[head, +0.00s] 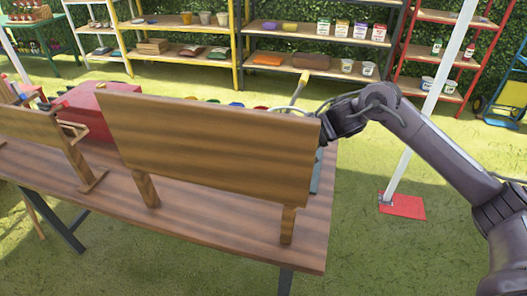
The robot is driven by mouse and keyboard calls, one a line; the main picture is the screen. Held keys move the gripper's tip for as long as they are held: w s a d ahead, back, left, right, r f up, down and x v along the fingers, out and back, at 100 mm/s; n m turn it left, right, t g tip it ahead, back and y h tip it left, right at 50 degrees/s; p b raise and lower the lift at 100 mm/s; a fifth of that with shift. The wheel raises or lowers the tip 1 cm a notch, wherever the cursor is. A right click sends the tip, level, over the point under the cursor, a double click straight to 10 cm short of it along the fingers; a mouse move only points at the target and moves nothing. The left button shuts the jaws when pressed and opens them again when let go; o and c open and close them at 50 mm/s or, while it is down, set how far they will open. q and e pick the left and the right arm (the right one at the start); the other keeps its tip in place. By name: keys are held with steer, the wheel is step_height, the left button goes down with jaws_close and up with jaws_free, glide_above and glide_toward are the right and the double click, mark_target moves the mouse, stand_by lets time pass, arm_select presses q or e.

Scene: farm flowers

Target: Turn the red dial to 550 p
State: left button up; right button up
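A wooden board (205,148) stands upright on legs on the table (215,225), seen from its plain side. Small coloured tips, one of them red (261,108), show just above its top edge; I cannot tell whether the red one is the dial. No dial face or number can be read. My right gripper (318,116) reaches the board's top right corner from the right, partly hidden by the board. Its fingers are not clear, and whether it touches anything cannot be told. My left gripper is not in view.
A red box (92,112) and a second wooden board (30,122) are at the table's left. A yellow-handled thing (300,88) rises behind the board. A white pole (432,105) on a red base stands right of the table. Stocked shelves (320,75) line the back.

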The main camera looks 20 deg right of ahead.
stand_by(0.6)
steer(key=o, duration=1)
steer(key=shift+c, duration=0.2)
steer(key=b+v, duration=0.1)
steer(key=v, duration=0.6)
steer(key=shift+d+r, duration=0.25)
steer(key=shift+r, duration=0.05)
